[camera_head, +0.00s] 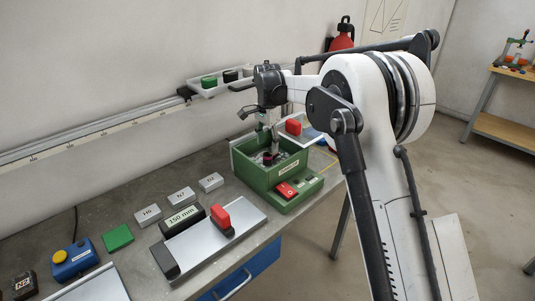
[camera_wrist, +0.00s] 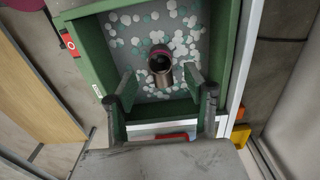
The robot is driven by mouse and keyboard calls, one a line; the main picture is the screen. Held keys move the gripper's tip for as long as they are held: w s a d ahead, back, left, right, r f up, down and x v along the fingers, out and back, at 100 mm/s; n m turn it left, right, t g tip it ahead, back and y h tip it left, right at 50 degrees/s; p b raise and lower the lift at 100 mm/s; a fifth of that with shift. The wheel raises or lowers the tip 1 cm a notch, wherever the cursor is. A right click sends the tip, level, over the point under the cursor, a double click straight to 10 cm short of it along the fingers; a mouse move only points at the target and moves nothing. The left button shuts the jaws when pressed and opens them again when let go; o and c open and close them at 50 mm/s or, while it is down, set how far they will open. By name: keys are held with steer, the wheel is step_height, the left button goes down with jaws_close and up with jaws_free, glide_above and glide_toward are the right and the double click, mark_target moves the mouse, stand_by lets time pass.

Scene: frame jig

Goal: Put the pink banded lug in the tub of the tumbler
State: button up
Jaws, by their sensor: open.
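The green tumbler (camera_head: 259,178) stands on the bench with its open tub (camera_wrist: 82,62) holding white and teal chips.
The tumbler's front carries a red switch (camera_head: 287,190). Grey blocks (camera_head: 148,216), a 150 mm block (camera_head: 182,221) and a metal plate with a red clamp (camera_head: 221,217) lie to the left. A white tray (camera_head: 215,88) hangs on the back rail; another tray with a red block (camera_head: 293,127) stands behind the tub.

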mark_target(268, 155)
steer(key=s+d+r+n+t, duration=0.1)
steer(key=s+d+r, duration=0.3)
steer(key=r, duration=0.3)
steer(key=s+d+r+n+t, duration=0.1)
steer(key=s+d+r, duration=0.3)
steer(key=r, duration=0.4)
steer(key=s+d+r+n+t, duration=0.15)
steer(key=s+d+r, duration=0.25)
steer(key=s+d, duration=0.55)
steer(key=s+d+f+n+t, duration=0.1)
steer(key=s+d+f, duration=0.1)
steer(key=s, duration=0.7)
steer(key=s+d+f+n+t, duration=0.1)
steer(key=s+d+f+n, duration=0.1)
steer(key=s, duration=0.7)
steer(key=s+d+f+n+t, duration=0.1)
steer(key=s+d+f+n, duration=0.1)
steer(key=s+f, duration=0.3)
steer(key=s+d, duration=0.1)
steer(key=s, duration=0.3)
steer(key=shift+d+t, duration=0.35)
steer(key=shift+d, duration=0.05)
steer(key=shift+s+r, duration=0.1)
